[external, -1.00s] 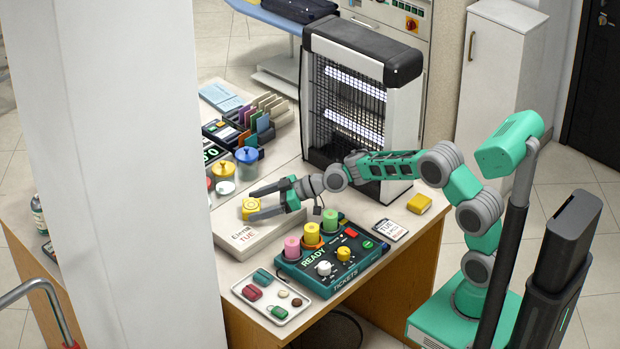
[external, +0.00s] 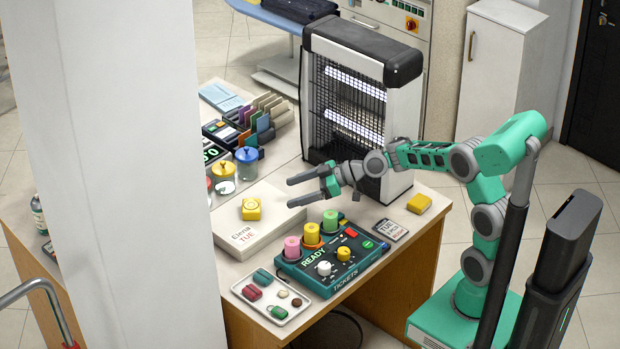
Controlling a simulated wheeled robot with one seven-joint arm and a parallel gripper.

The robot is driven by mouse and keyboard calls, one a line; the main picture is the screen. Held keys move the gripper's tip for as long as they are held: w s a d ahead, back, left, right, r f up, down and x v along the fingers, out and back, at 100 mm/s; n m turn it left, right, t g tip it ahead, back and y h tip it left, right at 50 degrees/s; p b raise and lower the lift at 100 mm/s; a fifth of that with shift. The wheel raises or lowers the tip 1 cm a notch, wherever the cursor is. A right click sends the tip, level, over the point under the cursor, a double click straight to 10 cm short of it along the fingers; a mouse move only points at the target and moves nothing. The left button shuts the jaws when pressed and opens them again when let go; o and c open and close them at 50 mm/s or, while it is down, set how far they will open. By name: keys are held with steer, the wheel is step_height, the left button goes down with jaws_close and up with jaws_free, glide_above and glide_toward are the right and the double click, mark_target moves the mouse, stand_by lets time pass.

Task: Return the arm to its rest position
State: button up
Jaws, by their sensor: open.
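My gripper (external: 300,191) is open and empty. It points left, raised above the counter, over the right side of a flat white box. The white box (external: 262,236) is marked "Elena TUE" and lies on the counter. A yellow roll-like piece (external: 251,209) sits on top of the box, apart from my fingers. My arm is bent at the elbow and reaches left from my base at the lower right.
A lit heater-like cabinet (external: 350,115) stands close behind my forearm. A ticket console (external: 333,265) with colored rolls sits below my gripper. A yellow block (external: 419,203) and a small tray (external: 273,299) lie on the counter. A white pillar (external: 130,180) stands at left.

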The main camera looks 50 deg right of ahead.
steer(key=s+d+r+m+g+h+p, duration=0.2)
steer(key=s+d+h+p, duration=0.1)
steer(key=s, duration=0.6)
steer(key=s+d+r+m+g+h+p, duration=0.2)
steer(key=s+d+p, duration=0.3)
steer(key=s, duration=0.4)
steer(key=s+d+r+m+g+h+p, duration=0.2)
steer(key=s+d+m+h+p, duration=0.2)
steer(key=s, duration=0.5)
steer(key=shift+s+d+r, duration=0.15)
steer(key=shift+s+d, duration=0.1)
steer(key=shift+d, duration=0.35)
